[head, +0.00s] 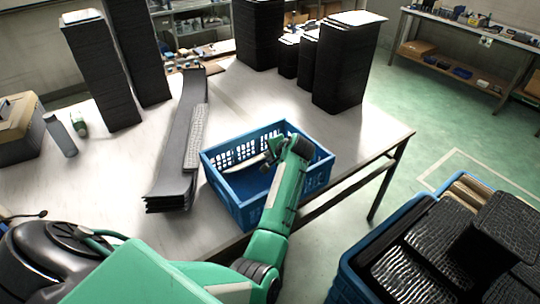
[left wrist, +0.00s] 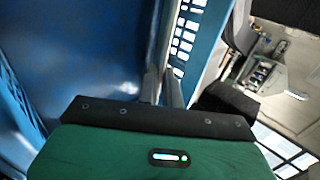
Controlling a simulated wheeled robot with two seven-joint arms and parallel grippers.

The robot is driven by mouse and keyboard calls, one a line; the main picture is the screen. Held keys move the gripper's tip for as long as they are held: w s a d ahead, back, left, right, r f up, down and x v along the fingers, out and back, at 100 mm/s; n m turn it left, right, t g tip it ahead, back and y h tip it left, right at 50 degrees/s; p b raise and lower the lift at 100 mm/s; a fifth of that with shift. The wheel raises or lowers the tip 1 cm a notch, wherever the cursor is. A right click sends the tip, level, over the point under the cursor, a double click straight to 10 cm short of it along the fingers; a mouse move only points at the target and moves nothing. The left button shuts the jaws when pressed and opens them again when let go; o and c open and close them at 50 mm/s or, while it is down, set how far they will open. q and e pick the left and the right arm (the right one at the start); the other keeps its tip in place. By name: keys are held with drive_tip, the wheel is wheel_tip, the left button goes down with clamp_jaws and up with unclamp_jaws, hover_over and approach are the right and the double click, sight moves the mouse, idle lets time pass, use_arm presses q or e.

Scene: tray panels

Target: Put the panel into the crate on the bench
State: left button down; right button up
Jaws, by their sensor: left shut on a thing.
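The blue crate (head: 226,196) stands on the bench (head: 120,170) near its front edge, open at the top, with slotted walls. My left gripper (head: 268,152) is over the crate, at its upper rim. It is shut on the panel (head: 242,161), which shows as a thin pale strip across the crate opening. In the left wrist view the panel (left wrist: 166,40) is seen nearly edge-on between the fingers (left wrist: 162,88), beside the crate's slotted wall (left wrist: 203,35). I cannot tell whether the panel touches the crate floor. My right gripper is not in view.
Long dark panels (head: 176,145) lie stacked just left of the crate. Tall dark stacks (head: 347,65) stand along the bench's far side. Another blue crate (head: 352,283) with black textured panels (head: 410,270) is at the lower right. A cardboard box (head: 18,118) is at the left.

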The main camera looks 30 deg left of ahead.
use_arm(q)
drive_tip(key=shift+f, duration=0.5)
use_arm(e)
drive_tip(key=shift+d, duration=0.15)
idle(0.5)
use_arm(q)
drive_tip(key=c, duration=1.5)
unclamp_jaws()
